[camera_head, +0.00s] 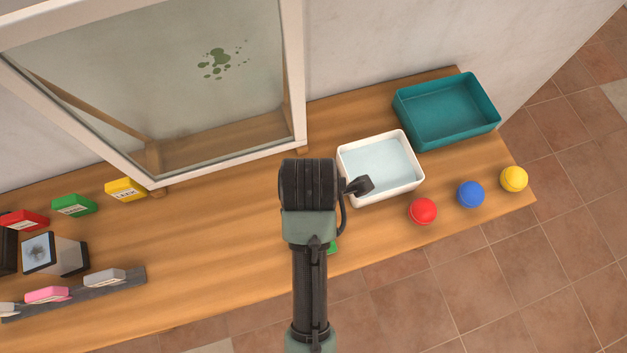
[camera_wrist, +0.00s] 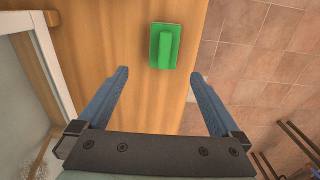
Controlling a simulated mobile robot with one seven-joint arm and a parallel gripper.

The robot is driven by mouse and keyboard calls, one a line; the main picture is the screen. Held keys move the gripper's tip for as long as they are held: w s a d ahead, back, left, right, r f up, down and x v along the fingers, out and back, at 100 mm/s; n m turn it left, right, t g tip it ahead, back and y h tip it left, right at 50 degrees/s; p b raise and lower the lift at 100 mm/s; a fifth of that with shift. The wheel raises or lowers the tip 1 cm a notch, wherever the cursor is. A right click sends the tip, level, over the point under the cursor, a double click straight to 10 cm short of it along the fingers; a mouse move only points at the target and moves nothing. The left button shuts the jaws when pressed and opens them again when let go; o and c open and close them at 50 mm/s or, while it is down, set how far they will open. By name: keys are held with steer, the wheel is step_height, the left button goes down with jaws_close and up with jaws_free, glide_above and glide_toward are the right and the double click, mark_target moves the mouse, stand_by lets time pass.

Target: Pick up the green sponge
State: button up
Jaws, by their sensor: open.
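The green sponge (camera_wrist: 165,46) lies on the wooden table in the wrist view, near the table's edge, with a raised grip on top. In the head view only a small green bit of it (camera_head: 332,247) shows beside my arm, which hides the rest. My gripper (camera_wrist: 160,73) is open and empty. Its two blue fingers point toward the sponge, which lies beyond the fingertips, roughly centred between them. In the head view my fingers are hidden behind my arm.
A white basin (camera_head: 408,187) and a teal tray (camera_head: 402,117) stand right. Red (camera_head: 423,211), blue (camera_head: 470,194) and yellow (camera_head: 514,179) balls lie along the front edge. A framed glass panel (camera_head: 299,75) stands at the back. Small boxes (camera_head: 73,206) are at left.

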steer(key=f, duration=0.7)
steer(key=shift+s, duration=0.4)
steer(key=shift+w+d+f+p, duration=0.15)
steer(key=shift+f+p, duration=0.1)
steer(key=shift+f, duration=1.2)
steer(key=shift+s+d+f+p, duration=0.1)
steer(key=shift+d+f+p, duration=0.1)
steer(key=shift+f, duration=1.25)
steer(key=c, duration=1.3)
steer(key=shift+o, duration=0.2)
step_height(320, 180, up, 10)
steer(key=shift+r, duration=0.1)
